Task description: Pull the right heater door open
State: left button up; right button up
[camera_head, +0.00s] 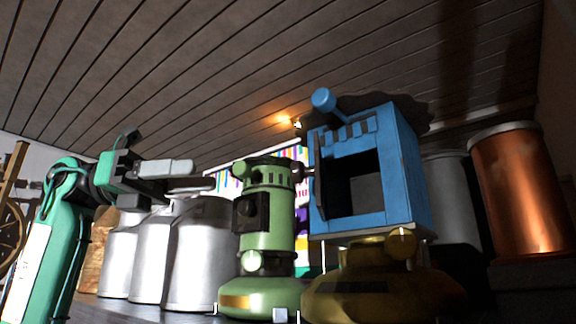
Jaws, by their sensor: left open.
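The right heater is a blue box (403,165) on a round brass base (385,290). Its front has a square opening that shows a dark interior (367,190). A thin dark upright piece (319,188) at the opening's left edge looks like the door seen nearly edge-on, swung outward. A small dark knob (307,172) sticks out left of it. My left gripper (202,175) is open and empty, left of both heaters, its fingers pointing right. It is apart from the blue heater, with the green heater (268,215) between them in the picture. My right gripper is not in view.
The green heater stands on the shelf close left of the blue one. Several metal milk cans (200,250) stand below and behind my left gripper. A copper cylinder (520,190) and a grey can (450,190) stand at the right. A plank ceiling (200,70) is above.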

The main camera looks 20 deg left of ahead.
aim_at(292, 170)
pick_arm(q)
jog(key=d+p, duration=0.1)
jog(key=d, duration=0.3)
jog(key=w+d+p, duration=0.1)
jog(key=d+p, duration=0.1)
jog(key=d, duration=0.2)
jog(key=d+p, duration=0.1)
jog(key=d, duration=0.3)
jog(key=shift+w+d, duration=0.2)
jog(key=shift+w, duration=0.15)
jog(key=shift+d, duration=0.6)
jog(key=shift+a, duration=0.1)
grip_shut()
